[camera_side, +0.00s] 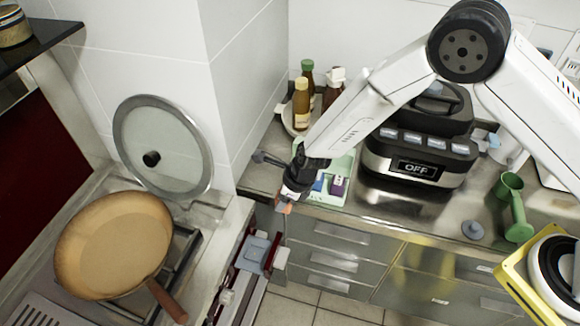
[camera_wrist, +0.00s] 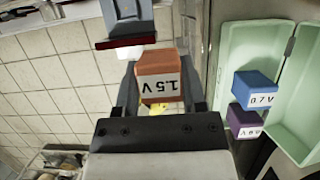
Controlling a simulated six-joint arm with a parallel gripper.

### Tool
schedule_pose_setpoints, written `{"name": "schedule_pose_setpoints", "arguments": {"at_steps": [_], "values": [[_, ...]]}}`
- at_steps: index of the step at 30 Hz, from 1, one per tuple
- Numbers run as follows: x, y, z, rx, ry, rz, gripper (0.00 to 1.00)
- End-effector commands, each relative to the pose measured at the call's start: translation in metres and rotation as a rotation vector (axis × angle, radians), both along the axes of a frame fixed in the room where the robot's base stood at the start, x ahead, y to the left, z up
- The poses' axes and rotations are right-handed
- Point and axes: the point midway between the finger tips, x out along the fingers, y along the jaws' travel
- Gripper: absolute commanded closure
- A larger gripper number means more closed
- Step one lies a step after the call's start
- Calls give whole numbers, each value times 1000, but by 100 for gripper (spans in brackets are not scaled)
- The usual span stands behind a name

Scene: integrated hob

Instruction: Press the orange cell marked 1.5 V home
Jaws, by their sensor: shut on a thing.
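The orange cell (camera_wrist: 158,72), marked 1.5 V, is between the fingers of my gripper (camera_wrist: 162,88) in the wrist view. My gripper is shut on it, and the marking appears upside down. In the side view my gripper (camera_side: 290,197) hangs in front of the counter edge, and a small part of the orange cell (camera_side: 284,208) shows below it. A grey-blue fitting (camera_wrist: 126,20) with a dark red strip lies just beyond the cell in the wrist view. A similar grey-blue part (camera_side: 254,250) sits at the hob's front in the side view, below and left of my gripper. Any contact is unclear.
An open green case (camera_wrist: 285,85) holds a blue cell (camera_wrist: 254,88) and a purple cell (camera_wrist: 248,120). Bottles (camera_side: 301,104) and a black appliance (camera_side: 415,150) stand on the counter.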

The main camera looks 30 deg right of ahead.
Motion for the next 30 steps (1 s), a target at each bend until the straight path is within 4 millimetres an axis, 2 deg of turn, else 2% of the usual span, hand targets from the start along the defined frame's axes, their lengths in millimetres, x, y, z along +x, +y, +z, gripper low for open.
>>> {"name": "schedule_pose_setpoints", "arguments": {"at_steps": [1,6,13,20,30], "values": [[1,11,-10,-1,-1,6,90],[2,44,-36,1,-8,4,90],[-1,79,-64,8,-17,1,90],[-4,95,-77,14,-24,-4,90],[-5,97,-80,15,-24,-6,90]]}}
